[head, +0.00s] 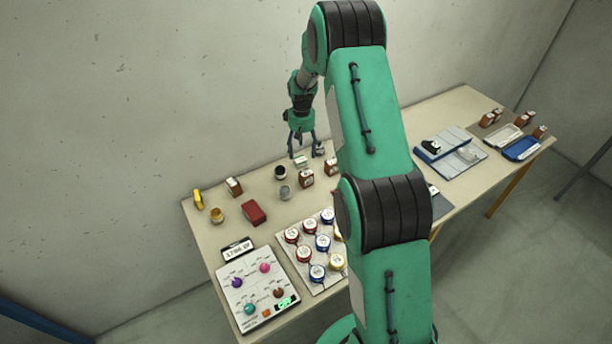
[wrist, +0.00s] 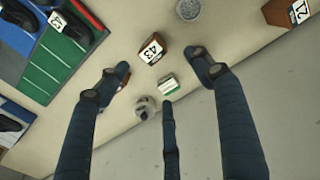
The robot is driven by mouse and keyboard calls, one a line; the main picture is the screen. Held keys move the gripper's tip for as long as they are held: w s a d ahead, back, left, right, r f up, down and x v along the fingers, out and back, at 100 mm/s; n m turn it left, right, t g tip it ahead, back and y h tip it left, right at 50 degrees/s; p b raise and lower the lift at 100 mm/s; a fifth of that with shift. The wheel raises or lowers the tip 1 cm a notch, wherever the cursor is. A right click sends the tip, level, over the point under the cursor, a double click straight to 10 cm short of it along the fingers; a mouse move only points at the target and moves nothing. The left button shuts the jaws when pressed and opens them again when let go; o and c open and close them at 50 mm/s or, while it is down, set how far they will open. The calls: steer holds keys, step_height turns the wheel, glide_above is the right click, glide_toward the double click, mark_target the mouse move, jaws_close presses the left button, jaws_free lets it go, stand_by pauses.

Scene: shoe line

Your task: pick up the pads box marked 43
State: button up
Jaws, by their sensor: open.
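The pads box marked 43 (wrist: 149,57) is a small brown block with a white label. In the wrist view it stands on the table just above the space between the fingertips. In the head view the box left of my arm, beside a grey can, seems to be this one (head: 306,178); its number is too small to read there. My gripper (wrist: 160,80) has its three dark fingers spread, with nothing held. In the head view my gripper (head: 302,150) hangs over the back of the table, behind the box.
A white-and-green block (wrist: 168,84) and a grey round item (wrist: 146,107) lie close to the fingers. A grey can (wrist: 189,9) stands near the box. Another labelled brown box (wrist: 284,12) is at upper right. A wall runs behind the table.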

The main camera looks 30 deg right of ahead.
mark_target(305, 172)
steer(key=shift+w+d+f+p, duration=0.15)
steer(key=shift+d+f, duration=0.15)
steer(key=shift+f, duration=0.25)
steer(key=shift+d+f+p, duration=0.1)
steer(key=shift+d+f, duration=0.15)
steer(key=shift+f, duration=0.25)
steer(key=shift+w+d+f+p, duration=0.15)
steer(key=shift+d+f, duration=0.15)
steer(key=shift+f, duration=0.25)
steer(key=shift+s+f, duration=0.1)
steer(key=shift+f, duration=0.05)
steer(key=shift+f, duration=4.1)
steer(key=shift+f+p, duration=0.15)
steer(key=shift+p, duration=0.15)
steer(key=shift+f+p, duration=0.35)
steer(key=shift+f, duration=2.15)
steer(key=shift+c, duration=0.5)
steer(key=c, duration=1.2)
